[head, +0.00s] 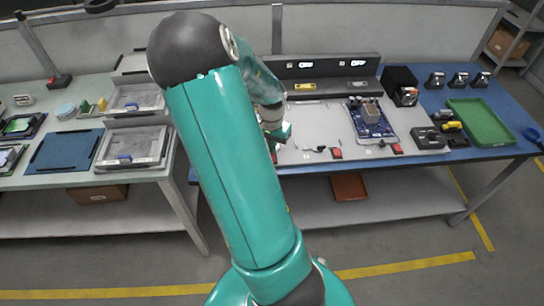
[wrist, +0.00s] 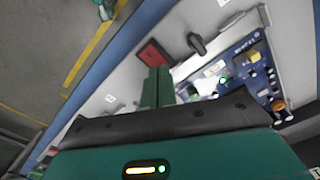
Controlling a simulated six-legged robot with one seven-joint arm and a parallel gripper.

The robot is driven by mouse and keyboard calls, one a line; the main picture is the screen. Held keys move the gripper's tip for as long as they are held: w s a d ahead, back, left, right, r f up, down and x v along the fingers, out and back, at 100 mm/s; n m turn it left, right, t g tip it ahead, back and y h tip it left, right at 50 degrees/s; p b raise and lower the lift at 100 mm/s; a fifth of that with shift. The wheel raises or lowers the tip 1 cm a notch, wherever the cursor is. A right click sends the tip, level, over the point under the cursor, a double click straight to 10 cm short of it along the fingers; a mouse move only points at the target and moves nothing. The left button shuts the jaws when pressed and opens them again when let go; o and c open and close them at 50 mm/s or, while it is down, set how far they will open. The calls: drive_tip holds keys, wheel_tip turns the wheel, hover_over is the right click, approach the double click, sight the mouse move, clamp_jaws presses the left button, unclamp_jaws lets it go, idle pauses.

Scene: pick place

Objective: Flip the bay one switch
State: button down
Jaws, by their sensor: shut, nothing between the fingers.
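In the wrist view, my gripper (wrist: 158,72) has its green fingers shut together, with nothing held. The fingertips are just below a red block (wrist: 154,52) in the picture; I cannot tell whether they touch it. A black lever-like part (wrist: 196,43), possibly a switch, lies to the right of the red block. A blue circuit board (wrist: 247,62) with a lit green light is further right. In the head view my gripper (head: 279,132) is partly hidden behind my arm, over the left part of the grey work panel (head: 312,125). No bay label is readable.
A black box (head: 400,85) and green tray (head: 481,124) stand to the right. Another table (head: 60,190) with trays is left.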

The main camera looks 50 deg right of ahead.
drive_tip(key=shift+f, duration=0.65)
idle(0.3)
drive_tip(key=shift+r, duration=3.55)
drive_tip(key=w+a+r+n+t+y, duration=0.1)
drive_tip(key=w+a+r+n, duration=0.3)
drive_tip(key=a, duration=0.5)
drive_tip(key=w+a+r+n+t, duration=0.1)
drive_tip(key=a+r+n+t, duration=0.15)
drive_tip(key=a+r, duration=0.6)
drive_tip(key=s+a+r+n+t, duration=0.1)
drive_tip(key=s+a+r+n, duration=0.3)
drive_tip(key=a, duration=0.5)
drive_tip(key=s+a+r+n+t+h, duration=0.1)
drive_tip(key=s+a+r+n, duration=0.3)
drive_tip(key=a, duration=0.5)
drive_tip(key=shift+a+n, duration=0.2)
drive_tip(key=shift+n, duration=0.45)
